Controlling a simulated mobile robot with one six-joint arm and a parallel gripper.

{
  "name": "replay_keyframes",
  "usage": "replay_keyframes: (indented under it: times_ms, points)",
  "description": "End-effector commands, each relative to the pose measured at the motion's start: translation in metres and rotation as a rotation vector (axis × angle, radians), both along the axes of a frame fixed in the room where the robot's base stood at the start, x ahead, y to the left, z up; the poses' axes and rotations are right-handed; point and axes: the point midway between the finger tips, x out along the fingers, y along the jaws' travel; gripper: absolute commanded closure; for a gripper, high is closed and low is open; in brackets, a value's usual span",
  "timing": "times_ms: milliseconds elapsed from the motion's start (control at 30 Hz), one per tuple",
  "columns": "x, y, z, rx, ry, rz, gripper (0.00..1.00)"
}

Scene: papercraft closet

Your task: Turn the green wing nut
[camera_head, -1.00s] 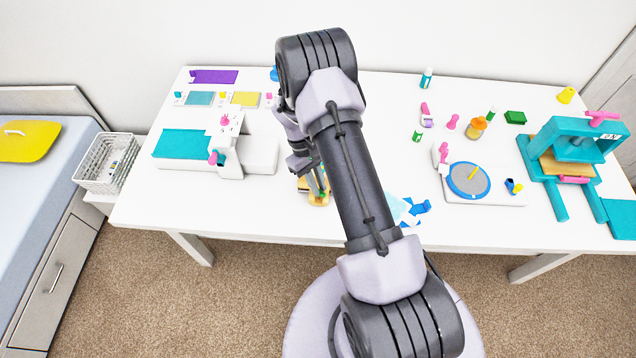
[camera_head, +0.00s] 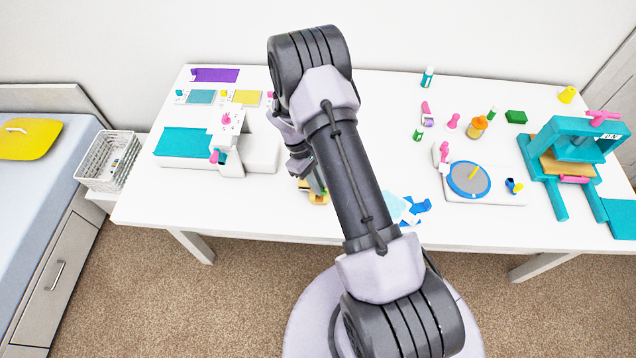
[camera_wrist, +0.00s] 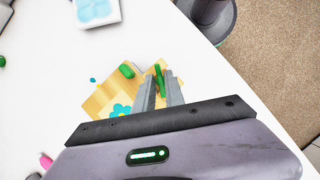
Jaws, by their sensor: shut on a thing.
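A wooden flower press (camera_wrist: 98,103) with a blue flower on it lies on the white table. It also shows in the head view (camera_head: 318,198), mostly hidden behind my arm. A green wing nut (camera_wrist: 159,74) stands upright on its right side in the wrist view. My gripper (camera_wrist: 162,88) is shut on this nut, one finger on each side. A second green wing nut (camera_wrist: 127,70) sits to the left of my fingers, apart from them. The lower part of the press is hidden behind my gripper body.
A white tile with a light blue pattern (camera_wrist: 97,11) lies beyond the press. A white and teal machine (camera_head: 258,152) stands left of my arm in the head view. A blue turntable (camera_head: 468,180) and a teal press (camera_head: 570,150) stand to the right. The table's edge is close.

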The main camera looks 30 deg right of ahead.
Motion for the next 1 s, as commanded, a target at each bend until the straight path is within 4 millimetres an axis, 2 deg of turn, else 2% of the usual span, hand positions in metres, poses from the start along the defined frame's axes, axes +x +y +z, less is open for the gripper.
replay_keyframes:
  times_ms: [33, 100, 367, 467, 567, 800, 1000]
  points:
    - [0.001, 0.0, 0.0, 0.0, -0.001, 0.0, 0.8]
    - [0.001, 0.0, 0.0, 0.0, -0.001, 0.0, 0.71]
    - [0.0, 0.0, 0.001, 0.0, -0.001, -0.001, 0.71]
    - [0.004, 0.001, 0.01, -0.001, -0.003, 0.001, 0.71]
    - [0.013, 0.005, 0.034, -0.001, -0.004, 0.0, 0.71]
    - [0.041, 0.018, 0.11, 0.0, -0.006, -0.001, 0.71]
    - [0.057, 0.025, 0.151, -0.001, -0.003, 0.0, 0.71]
